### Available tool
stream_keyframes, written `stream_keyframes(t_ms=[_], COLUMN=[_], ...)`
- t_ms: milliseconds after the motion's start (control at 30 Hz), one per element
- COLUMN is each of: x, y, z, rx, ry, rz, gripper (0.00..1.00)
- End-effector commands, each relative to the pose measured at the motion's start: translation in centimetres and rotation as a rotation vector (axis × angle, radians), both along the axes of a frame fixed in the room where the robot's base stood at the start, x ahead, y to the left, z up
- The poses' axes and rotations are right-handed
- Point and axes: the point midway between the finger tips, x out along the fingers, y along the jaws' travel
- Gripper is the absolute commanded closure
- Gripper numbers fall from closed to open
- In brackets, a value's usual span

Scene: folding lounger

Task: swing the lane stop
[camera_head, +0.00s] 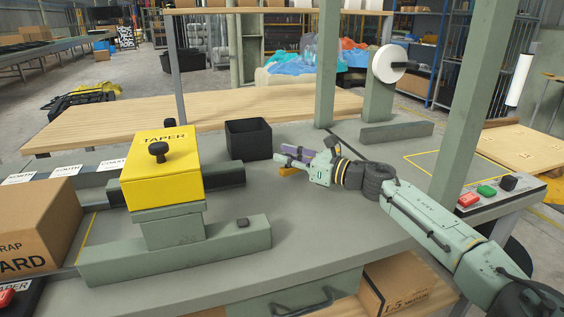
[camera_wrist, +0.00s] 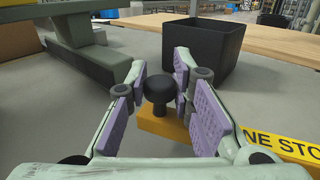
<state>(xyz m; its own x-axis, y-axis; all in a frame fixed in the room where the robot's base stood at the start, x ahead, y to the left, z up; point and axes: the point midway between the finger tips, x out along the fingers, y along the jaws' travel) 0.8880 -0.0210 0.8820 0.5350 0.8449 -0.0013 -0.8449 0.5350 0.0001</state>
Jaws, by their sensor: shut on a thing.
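The lane stop (camera_wrist: 168,128) is an orange-yellow bar with an upright black knob (camera_wrist: 158,90). In the wrist view the knob stands between the purple pads of my gripper (camera_wrist: 160,78), and the gripper is shut on it. A yellow label strip (camera_wrist: 290,147) reading "NE STO" lies to the right of the bar. In the head view my gripper (camera_head: 283,155) is low over the grey table, and a bit of the orange bar (camera_head: 289,171) shows below its fingers. The knob is hidden there by the fingers.
An open black bin (camera_head: 248,140) stands just behind my gripper. A yellow taper machine (camera_head: 160,170) with a black knob stands to the left, on a grey-green base. A green post (camera_head: 327,65) rises behind, and another stands to the right. Red, green and black buttons (camera_head: 486,191) sit at the right edge.

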Motion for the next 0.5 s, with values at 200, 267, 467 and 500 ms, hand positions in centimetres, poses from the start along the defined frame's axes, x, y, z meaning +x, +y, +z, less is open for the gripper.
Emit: stream_keyframes(t_ms=[200,267,467,500], x=[-1.6,-2.0,-2.9,-3.0], y=[-1.5,-1.8,-2.8,-2.9], z=[-0.5,-0.4,-0.2,-0.1], rx=[0.005,0.003,0.003,0.004], ry=[0.000,-0.001,-0.001,0.000], rz=[0.117,0.148,0.223,0.232], gripper=[1.00,1.00,1.00,1.00])
